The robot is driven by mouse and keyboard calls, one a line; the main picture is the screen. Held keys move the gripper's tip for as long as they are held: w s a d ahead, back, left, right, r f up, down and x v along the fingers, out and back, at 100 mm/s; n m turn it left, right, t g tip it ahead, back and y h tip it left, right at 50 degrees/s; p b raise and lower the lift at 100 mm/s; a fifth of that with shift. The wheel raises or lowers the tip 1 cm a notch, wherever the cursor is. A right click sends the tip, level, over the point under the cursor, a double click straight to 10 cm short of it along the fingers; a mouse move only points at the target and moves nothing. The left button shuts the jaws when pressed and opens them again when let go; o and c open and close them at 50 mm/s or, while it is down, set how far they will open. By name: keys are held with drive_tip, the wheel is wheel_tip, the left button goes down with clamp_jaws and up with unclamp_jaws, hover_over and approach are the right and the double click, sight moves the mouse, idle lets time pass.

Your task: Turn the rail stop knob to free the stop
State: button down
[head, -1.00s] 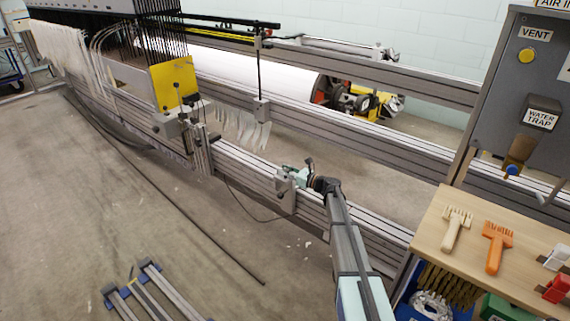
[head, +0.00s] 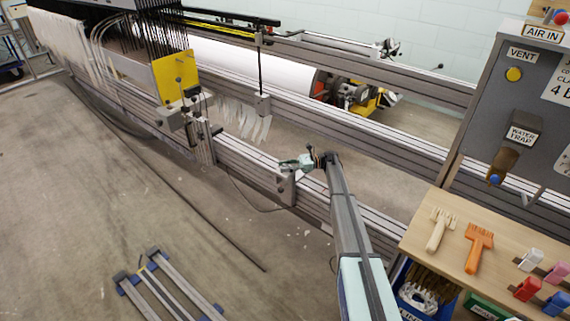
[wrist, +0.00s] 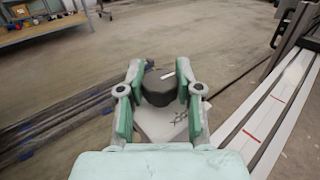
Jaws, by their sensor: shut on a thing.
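The rail stop knob (wrist: 158,86) is a dark round knob with a short white mark on its top, seen in the wrist view. My gripper (wrist: 160,80) has pale green fingers on both sides of it and is shut on it. In the head view my gripper (head: 297,163) is at the top of the grey rail stop (head: 287,189), which sits on the front rail. The knob is too small and covered by the gripper to make out there.
The long grey front rail (head: 238,158) runs diagonally below my arm. A yellow panel (head: 175,76) stands farther left along it. A wooden shelf (head: 445,262) with a pale comb (head: 440,229) and an orange comb (head: 477,247) is at right.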

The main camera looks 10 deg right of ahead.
sight(285, 165)
drive_tip(key=shift+s+n+g, duration=0.1)
drive_tip(key=shift+n+g, duration=0.2)
drive_tip(key=shift+g, duration=0.1)
drive_tip(key=c, duration=0.7)
unclamp_jaws()
drive_tip(key=shift+c, duration=0.2)
drive_tip(key=shift+r, duration=0.1)
wheel_tip(285, 165, up, 10)
drive_tip(key=shift+f, duration=0.1)
